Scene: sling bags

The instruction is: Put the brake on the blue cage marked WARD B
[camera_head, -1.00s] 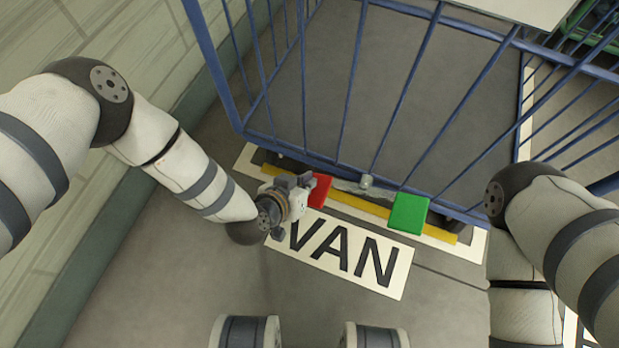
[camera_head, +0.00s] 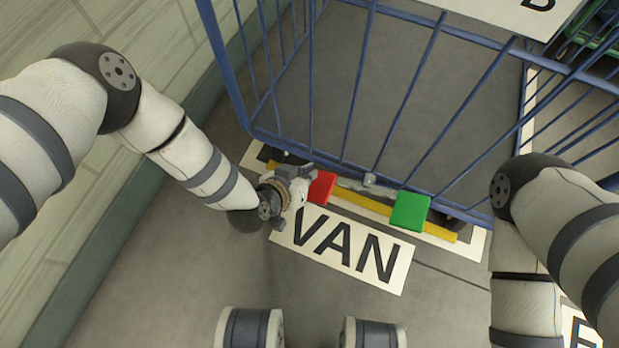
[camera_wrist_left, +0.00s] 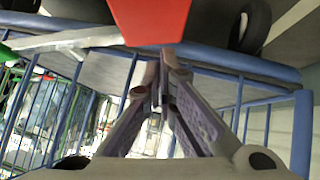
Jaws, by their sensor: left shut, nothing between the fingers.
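The blue cage (camera_head: 352,90) stands ahead. The white sign (camera_head: 500,12) at its top is cut off, and only a letter B shows. A red pedal (camera_head: 321,187) and a green pedal (camera_head: 410,211) stick out at the foot of its near side. My left gripper (camera_head: 306,178) is shut and empty, close beside the left edge of the red pedal. In the left wrist view the closed fingertips (camera_wrist_left: 160,85) lie just under the red pedal (camera_wrist_left: 150,18); I cannot tell whether they touch. My right gripper is out of view.
A floor plate reading VAN (camera_head: 342,250) lies in front of the cage, beside a yellow strip (camera_head: 362,203). A wall (camera_head: 130,200) runs along the left. Green bars of another cage (camera_head: 597,30) show at the top right.

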